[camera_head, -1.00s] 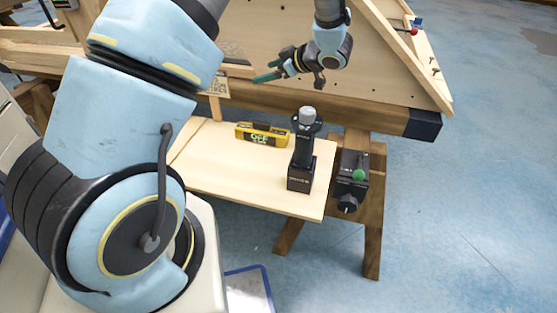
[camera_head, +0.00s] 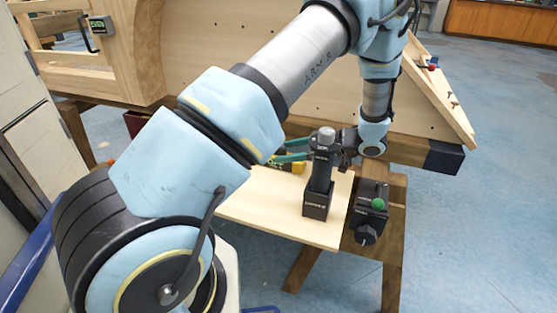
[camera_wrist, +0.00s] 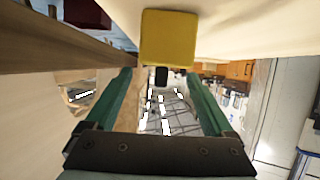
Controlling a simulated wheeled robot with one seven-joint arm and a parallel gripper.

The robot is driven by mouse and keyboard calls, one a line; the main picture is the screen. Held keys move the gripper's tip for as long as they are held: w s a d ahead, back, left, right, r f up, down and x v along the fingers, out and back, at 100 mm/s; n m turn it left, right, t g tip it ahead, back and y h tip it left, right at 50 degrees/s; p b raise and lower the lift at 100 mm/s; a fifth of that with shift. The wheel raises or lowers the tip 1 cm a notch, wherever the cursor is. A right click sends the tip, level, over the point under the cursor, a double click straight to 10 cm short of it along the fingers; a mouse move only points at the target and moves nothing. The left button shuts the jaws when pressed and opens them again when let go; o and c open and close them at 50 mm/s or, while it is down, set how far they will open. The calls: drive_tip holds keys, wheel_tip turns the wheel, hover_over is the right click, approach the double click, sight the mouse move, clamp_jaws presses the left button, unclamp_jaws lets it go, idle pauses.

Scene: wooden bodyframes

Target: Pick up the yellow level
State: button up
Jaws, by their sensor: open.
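The yellow level (camera_head: 298,167) lies on the pale wooden board (camera_head: 270,212), partly hidden behind my gripper and a black power tool in the head view. In the wrist view one end of the yellow level (camera_wrist: 168,38) shows at the top centre, just beyond the fingertips and against the pale board surface. My gripper (camera_head: 288,150) is low beside the level, its green fingers apart. In the wrist view my gripper (camera_wrist: 160,74) is open, with nothing held between the fingers. I cannot tell whether a finger touches the level.
The black power tool (camera_head: 319,180) stands upright on the board, close in front of my gripper. A dark device with a green knob (camera_head: 370,210) sits on the wooden trestle to the right. The large wooden frame (camera_head: 240,60) rises behind. Open blue floor lies at right.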

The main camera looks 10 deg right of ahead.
sight(278, 152)
drive_tip(key=shift+x, duration=1.8)
drive_tip(key=shift+r, duration=0.1)
clamp_jaws()
